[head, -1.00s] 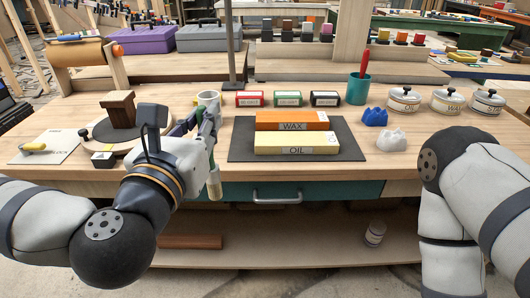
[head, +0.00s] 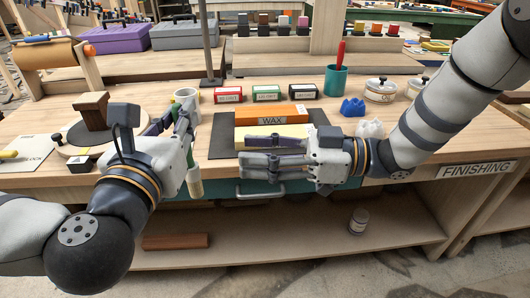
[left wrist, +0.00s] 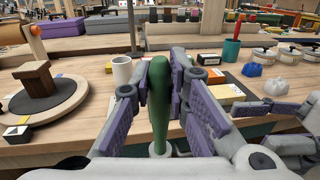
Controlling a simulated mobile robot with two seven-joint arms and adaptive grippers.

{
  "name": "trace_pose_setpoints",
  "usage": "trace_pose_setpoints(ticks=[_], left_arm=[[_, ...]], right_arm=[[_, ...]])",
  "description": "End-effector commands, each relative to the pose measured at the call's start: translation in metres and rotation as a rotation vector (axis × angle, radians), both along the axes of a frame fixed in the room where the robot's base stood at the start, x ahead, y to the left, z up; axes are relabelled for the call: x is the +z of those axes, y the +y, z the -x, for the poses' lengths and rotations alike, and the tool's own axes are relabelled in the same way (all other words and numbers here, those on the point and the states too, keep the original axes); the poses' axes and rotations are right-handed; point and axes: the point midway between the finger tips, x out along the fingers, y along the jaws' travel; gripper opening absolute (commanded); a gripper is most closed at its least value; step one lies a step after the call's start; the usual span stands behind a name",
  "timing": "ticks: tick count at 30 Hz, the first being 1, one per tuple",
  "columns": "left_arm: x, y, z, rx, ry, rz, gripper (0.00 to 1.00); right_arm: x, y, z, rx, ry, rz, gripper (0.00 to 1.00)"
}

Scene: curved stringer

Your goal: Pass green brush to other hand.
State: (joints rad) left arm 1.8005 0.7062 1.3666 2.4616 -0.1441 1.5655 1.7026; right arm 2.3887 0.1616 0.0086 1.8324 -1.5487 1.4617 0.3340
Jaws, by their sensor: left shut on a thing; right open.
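The green brush (head: 190,156) is held in my left gripper (head: 186,122) at the front edge of the workbench. Its pale lower end (head: 194,183) hangs below the gripper, in front of the bench. In the left wrist view the green brush (left wrist: 159,95) stands upright between the two purple-padded fingers, which are closed on it. My right gripper (head: 248,153) is open and empty to the right of the brush, with its fingers pointing left at it. Its fingers also show at the right of the left wrist view (left wrist: 252,108). A gap remains between it and the brush.
Behind the right gripper are the orange WAX block (head: 272,115) and a yellow block on a dark mat (head: 221,140). A white mug (head: 186,95) stands just behind the left gripper. A round board with a wooden piece (head: 93,110) lies left. A teal cup (head: 335,82) stands behind.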

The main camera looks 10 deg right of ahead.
Motion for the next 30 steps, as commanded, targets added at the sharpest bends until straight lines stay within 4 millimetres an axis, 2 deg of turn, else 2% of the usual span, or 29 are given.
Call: trace_pose_setpoints(ticks=[9, 12, 18, 25, 26, 30], left_arm=[[0.000, 0.000, 0.000, 0.000, 0.000, 0.000, 0.00], [0.000, 0.000, 0.000, 0.000, 0.000, 0.000, 0.00], [0.000, 0.000, 0.000, 0.000, 0.000, 0.000, 0.00], [0.000, 0.000, 0.000, 0.000, 0.000, 0.000, 0.00], [0.000, 0.000, 0.000, 0.000, 0.000, 0.000, 0.00], [0.000, 0.000, 0.000, 0.000, 0.000, 0.000, 0.00]], right_arm=[[-0.002, 0.074, -0.013, 0.002, 0.003, 0.001, 0.43], [-0.002, 0.091, -0.016, 0.000, 0.005, 0.001, 0.43], [-0.002, 0.108, -0.020, -0.002, 0.005, 0.001, 0.43], [-0.002, 0.109, -0.020, -0.003, 0.005, 0.001, 0.43], [-0.002, 0.109, -0.020, -0.003, 0.005, 0.001, 0.39], [-0.002, 0.109, -0.020, -0.003, 0.005, 0.001, 0.07]])
